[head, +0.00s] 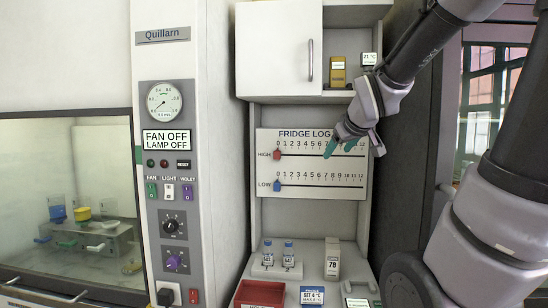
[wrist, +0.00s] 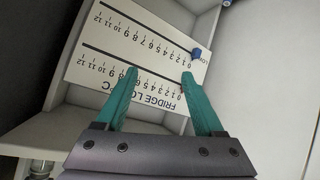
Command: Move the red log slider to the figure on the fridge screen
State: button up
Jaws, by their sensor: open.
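The red log slider (head: 277,155) sits at 0, the left end of the HIGH scale on the white fridge log board (head: 345,187). The blue slider (head: 277,187) sits at 0 on the LOW scale below; it also shows in the wrist view (wrist: 196,55). My gripper (head: 340,147) is open and empty in front of the board's upper right part, to the right of the red slider. In the wrist view the board (wrist: 85,72) appears upside down behind the open teal fingers (wrist: 160,73). The red slider is not clearly visible there. I cannot tell which screen is the fridge's.
A small display reading 21 °C (head: 369,59) stands on the shelf above. Below are two vials (head: 288,255), a white box marked 78 (head: 332,262), a SET 4 °C, MAX 8 °C card (head: 312,295), a red tray (head: 260,292) and a partly cut-off greenish screen (head: 357,302).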

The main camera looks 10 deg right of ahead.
jog(key=w+n+t, duration=0.2)
jog(key=w+n, duration=0.3)
jog(key=w, duration=0.3)
jog(key=n+t+y, duration=0.3)
jog(key=n+y, duration=0.6)
jog(key=n, duration=0.7)
send_near(279, 156)
jog(key=x, duration=0.9)
jog(key=shift+w+a, duration=0.15)
jog(key=shift+w, duration=0.1)
grip_shut()
